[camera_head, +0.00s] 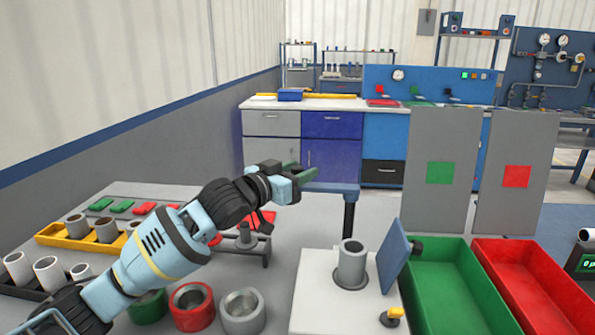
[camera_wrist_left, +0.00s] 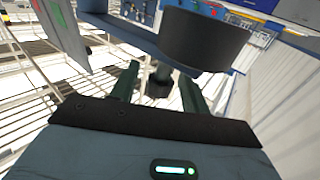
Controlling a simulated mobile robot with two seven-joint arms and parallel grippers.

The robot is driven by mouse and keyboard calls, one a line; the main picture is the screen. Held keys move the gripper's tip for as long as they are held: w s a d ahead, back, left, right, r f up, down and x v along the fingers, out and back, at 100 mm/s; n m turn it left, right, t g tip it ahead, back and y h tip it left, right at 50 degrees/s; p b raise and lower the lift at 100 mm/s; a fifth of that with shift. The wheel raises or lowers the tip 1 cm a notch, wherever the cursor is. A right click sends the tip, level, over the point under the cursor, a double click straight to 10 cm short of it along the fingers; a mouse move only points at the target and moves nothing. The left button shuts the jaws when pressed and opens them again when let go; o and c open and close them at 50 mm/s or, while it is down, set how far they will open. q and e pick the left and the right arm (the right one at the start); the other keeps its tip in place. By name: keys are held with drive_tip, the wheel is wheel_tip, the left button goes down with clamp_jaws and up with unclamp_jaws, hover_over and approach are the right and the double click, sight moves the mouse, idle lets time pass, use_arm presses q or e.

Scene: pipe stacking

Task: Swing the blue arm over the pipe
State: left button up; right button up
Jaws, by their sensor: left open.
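The blue arm (camera_head: 332,187) is a flat bar at the top of a dark upright post (camera_head: 348,215), behind the pipe. The grey pipe (camera_head: 351,260) stands upright on a white block, its top open, with nothing over it. My left gripper (camera_head: 306,172) is open at the left end of the blue arm; I cannot tell whether they touch. In the left wrist view, its two green fingers (camera_wrist_left: 160,88) are apart, with a small dark part between them and a large dark cylinder (camera_wrist_left: 205,40) close by. My right gripper is not in view.
A tilted blue plate (camera_head: 393,257) stands just right of the pipe. Green (camera_head: 455,290) and red (camera_head: 530,288) bins lie further right. Pipe pieces in a yellow tray (camera_head: 62,235) and several rings are at the left. Two grey panels (camera_head: 440,205) stand behind the bins.

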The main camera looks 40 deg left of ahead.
use_arm(q)
clamp_jaws()
idle(0.4)
